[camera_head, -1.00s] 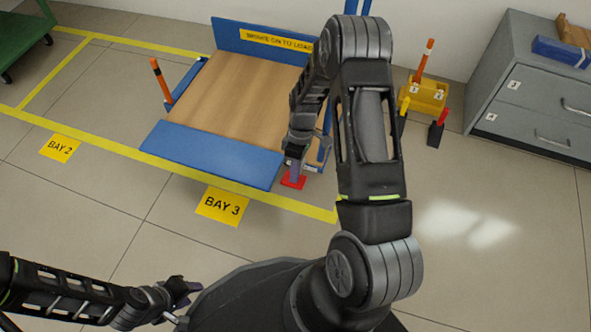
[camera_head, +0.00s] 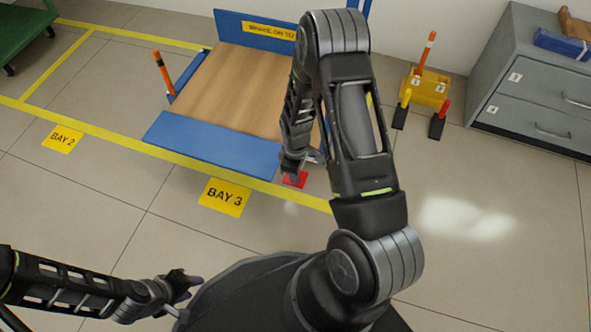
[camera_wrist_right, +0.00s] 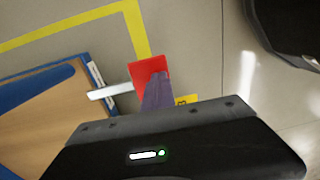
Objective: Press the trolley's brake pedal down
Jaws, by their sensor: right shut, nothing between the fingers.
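The trolley has a wooden deck (camera_head: 235,90) and blue edges, and stands at the back centre. Its red brake pedal (camera_head: 296,180) is low at its front right corner. In the right wrist view the red pedal (camera_wrist_right: 149,72) sits at the end of a pale bar joined to the trolley. My right gripper (camera_head: 289,174) is shut and empty. Its fingertips (camera_wrist_right: 158,88) overlap the pedal in the wrist view; I cannot tell whether they touch it. How far down the pedal is cannot be told. My left gripper (camera_head: 188,287) is low at the left, far from the trolley.
A yellow BAY 3 sign (camera_head: 223,197) and a yellow floor line (camera_head: 100,138) lie before the trolley. A yellow box (camera_head: 426,88) and two dark blocks with yellow and red handles stand right of it. A grey drawer cabinet (camera_head: 535,95) is far right. The floor between is clear.

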